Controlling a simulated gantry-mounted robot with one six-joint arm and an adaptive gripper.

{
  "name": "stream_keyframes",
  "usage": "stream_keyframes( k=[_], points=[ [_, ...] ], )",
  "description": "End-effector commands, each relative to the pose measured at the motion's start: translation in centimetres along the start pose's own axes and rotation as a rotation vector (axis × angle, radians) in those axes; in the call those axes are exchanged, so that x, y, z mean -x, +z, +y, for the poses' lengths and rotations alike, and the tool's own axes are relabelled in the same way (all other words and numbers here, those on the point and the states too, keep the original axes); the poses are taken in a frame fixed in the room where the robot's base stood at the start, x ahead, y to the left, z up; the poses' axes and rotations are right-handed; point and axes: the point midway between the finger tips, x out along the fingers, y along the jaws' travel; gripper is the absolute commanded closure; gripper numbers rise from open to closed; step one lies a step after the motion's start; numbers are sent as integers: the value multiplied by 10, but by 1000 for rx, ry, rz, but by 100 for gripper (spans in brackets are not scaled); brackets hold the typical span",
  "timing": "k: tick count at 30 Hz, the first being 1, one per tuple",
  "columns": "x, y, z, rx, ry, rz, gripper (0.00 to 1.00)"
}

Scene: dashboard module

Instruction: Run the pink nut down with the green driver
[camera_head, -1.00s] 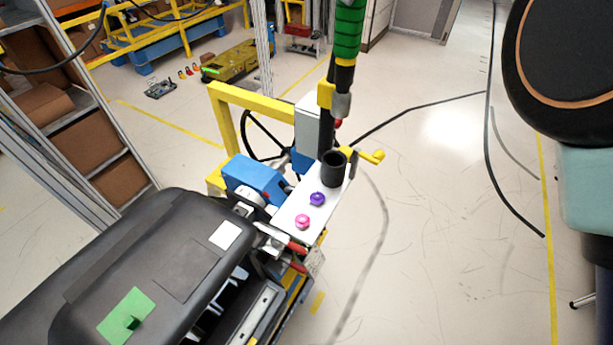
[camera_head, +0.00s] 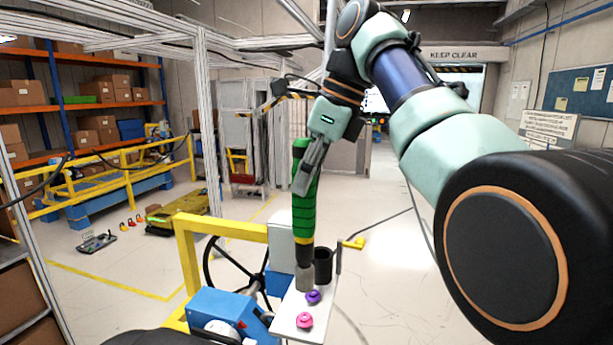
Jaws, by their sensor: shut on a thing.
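The green driver (camera_head: 304,205) hangs nearly upright in my gripper (camera_head: 309,170), which is shut on its upper end. The driver has a dark lower shaft, a thin yellow band and a grey socket tip (camera_head: 305,277) pointing down. The tip appears over the far part of the white plate (camera_head: 289,316), behind the nuts and left of the black cup; I cannot tell if it touches the plate. The pink nut (camera_head: 304,321) sits on the near part of the plate. The purple nut (camera_head: 313,297) sits just beyond it, close below the tip in the picture.
The black cup (camera_head: 323,265) stands at the plate's far right. A yellow frame (camera_head: 222,226), a black handwheel (camera_head: 238,262) and a blue block (camera_head: 232,313) stand left of the plate. Open floor lies to the right.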

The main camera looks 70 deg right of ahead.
Motion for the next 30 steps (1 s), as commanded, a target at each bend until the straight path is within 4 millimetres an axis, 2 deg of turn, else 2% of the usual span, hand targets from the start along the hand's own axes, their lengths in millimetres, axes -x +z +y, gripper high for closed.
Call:
stream_keyframes(
  k=[24, 30],
  points=[
    [-54, -22, 0, 0, -1, -1, 100],
    [-61, -25, 0, 1, -2, -1, 100]
  ],
)
